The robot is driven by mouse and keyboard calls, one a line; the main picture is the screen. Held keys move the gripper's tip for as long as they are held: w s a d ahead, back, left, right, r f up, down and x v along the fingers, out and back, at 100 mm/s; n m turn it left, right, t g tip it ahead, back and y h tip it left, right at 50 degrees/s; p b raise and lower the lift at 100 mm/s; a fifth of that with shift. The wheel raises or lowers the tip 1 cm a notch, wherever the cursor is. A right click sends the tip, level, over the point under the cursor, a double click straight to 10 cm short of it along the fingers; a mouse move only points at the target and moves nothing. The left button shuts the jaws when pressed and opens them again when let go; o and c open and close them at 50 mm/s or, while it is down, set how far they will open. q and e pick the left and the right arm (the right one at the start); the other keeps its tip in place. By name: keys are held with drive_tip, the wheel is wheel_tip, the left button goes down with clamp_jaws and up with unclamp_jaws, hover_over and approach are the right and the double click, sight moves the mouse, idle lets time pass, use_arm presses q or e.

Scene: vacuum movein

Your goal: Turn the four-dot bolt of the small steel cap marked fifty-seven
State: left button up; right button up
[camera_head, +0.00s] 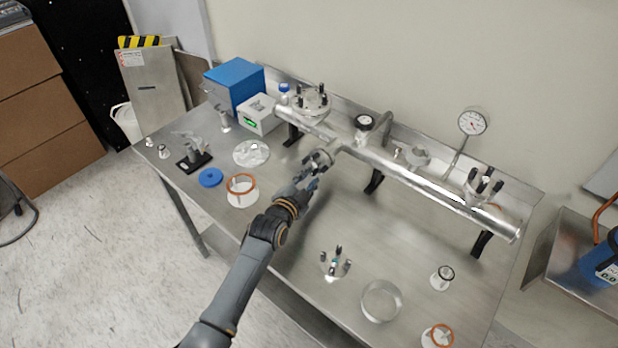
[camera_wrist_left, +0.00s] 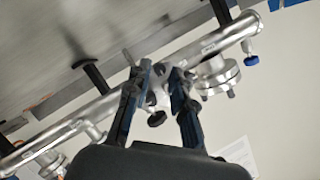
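My left gripper (camera_head: 308,180) reaches across the table to a small steel cap (camera_head: 319,157) on the front port of the long steel pipe. In the left wrist view my left gripper (camera_wrist_left: 160,75) is open, with its two blue-black fingers apart. Between and beyond the fingers are the cap's bolts, one with a dark knob (camera_wrist_left: 157,118). I cannot tell whether a finger touches a bolt. The number and dot marks are too small to read, and the fingers hide part of the cap. My right gripper is not in view.
The steel pipe (camera_head: 430,184) stands on black supports along the back of the table, with a flange (camera_head: 311,101) and a gauge (camera_head: 472,122). A bolted piece (camera_head: 335,264) and a steel ring (camera_head: 381,301) lie in front. A blue box (camera_head: 236,82) stands back left. The table's middle is clear.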

use_arm(q)
drive_tip(key=shift+w+d+f, duration=0.15)
drive_tip(key=shift+w, duration=0.2)
clamp_jaws()
